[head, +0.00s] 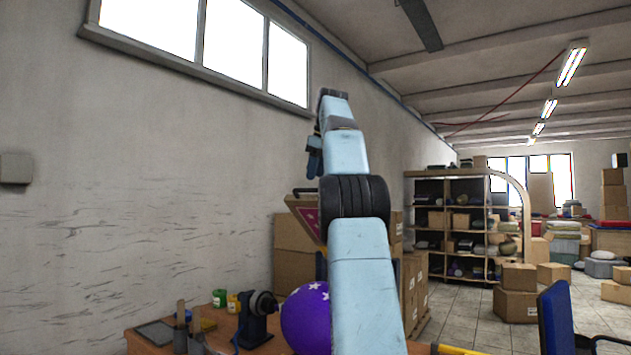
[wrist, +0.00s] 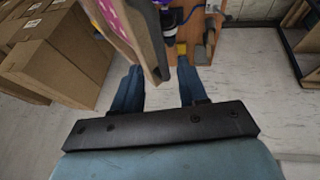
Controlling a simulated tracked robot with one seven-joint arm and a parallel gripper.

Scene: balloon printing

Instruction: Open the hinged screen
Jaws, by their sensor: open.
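The hinged screen (head: 307,216) is a wood-framed panel with a magenta face, raised and tilted above the table and partly behind my arm. In the wrist view the screen's frame (wrist: 147,42) comes down between the two blue fingers and overlaps the left one. My gripper (wrist: 160,66) is open, with a finger on each side of the frame's end in the picture. I cannot tell whether either finger touches it. In the head view my gripper (head: 314,158) is small, just above the screen's upper edge. The screen's hinge is hidden.
A purple balloon with white stars (head: 306,318) sits on the wooden table (head: 145,345), beside a dark blue device (head: 257,323) and small ink jars (head: 219,298). Cardboard boxes (wrist: 62,55) stand left in the wrist view. A shelf (head: 458,230) stands farther back.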

